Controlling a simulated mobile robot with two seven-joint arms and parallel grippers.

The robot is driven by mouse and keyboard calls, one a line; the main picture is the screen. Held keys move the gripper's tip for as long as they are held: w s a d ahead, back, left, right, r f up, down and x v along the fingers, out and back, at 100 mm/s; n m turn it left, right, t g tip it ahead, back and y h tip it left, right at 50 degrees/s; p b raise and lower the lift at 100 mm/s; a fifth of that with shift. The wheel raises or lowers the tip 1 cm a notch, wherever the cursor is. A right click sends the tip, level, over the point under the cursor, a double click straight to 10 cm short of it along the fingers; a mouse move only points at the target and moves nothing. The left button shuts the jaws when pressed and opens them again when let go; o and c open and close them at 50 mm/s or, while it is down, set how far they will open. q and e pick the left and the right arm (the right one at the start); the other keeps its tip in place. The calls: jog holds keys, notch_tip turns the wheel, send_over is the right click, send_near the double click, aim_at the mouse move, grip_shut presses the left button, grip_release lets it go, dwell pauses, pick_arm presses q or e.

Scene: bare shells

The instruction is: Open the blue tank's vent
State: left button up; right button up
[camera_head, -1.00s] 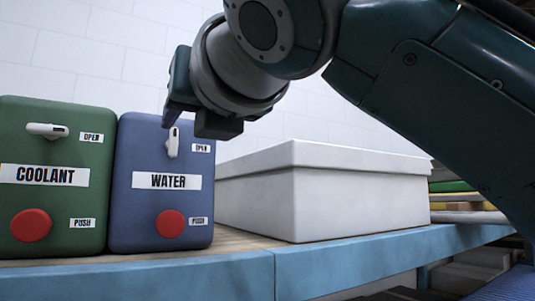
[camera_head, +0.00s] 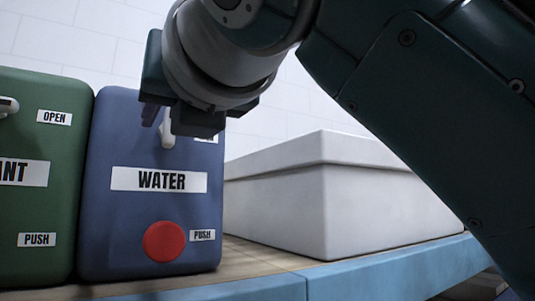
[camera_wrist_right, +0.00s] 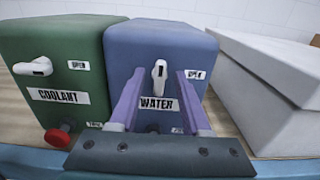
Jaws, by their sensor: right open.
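The blue tank (camera_head: 150,215) is labelled WATER and stands upright on the bench. Its white vent lever (camera_wrist_right: 159,76) points up and down in the right wrist view; its lower part (camera_head: 168,137) shows below my gripper in the head view. An OPEN label (camera_wrist_right: 195,74) is to the lever's right. A red button (camera_head: 164,241) is low on the tank's front. My right gripper (camera_head: 174,120) is open in front of the lever. In the wrist view its two fingers (camera_wrist_right: 160,92) lie either side of the lever, with gaps. My left gripper is not in view.
The green COOLANT tank (camera_head: 38,210) stands close on the left, with its own white lever (camera_wrist_right: 33,67) lying sideways and a red button (camera_wrist_right: 57,138). A large white lidded box (camera_head: 300,205) stands on the right. The blue-edged bench (camera_head: 340,280) runs along the front.

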jog(key=shift+c, duration=0.4)
grip_shut()
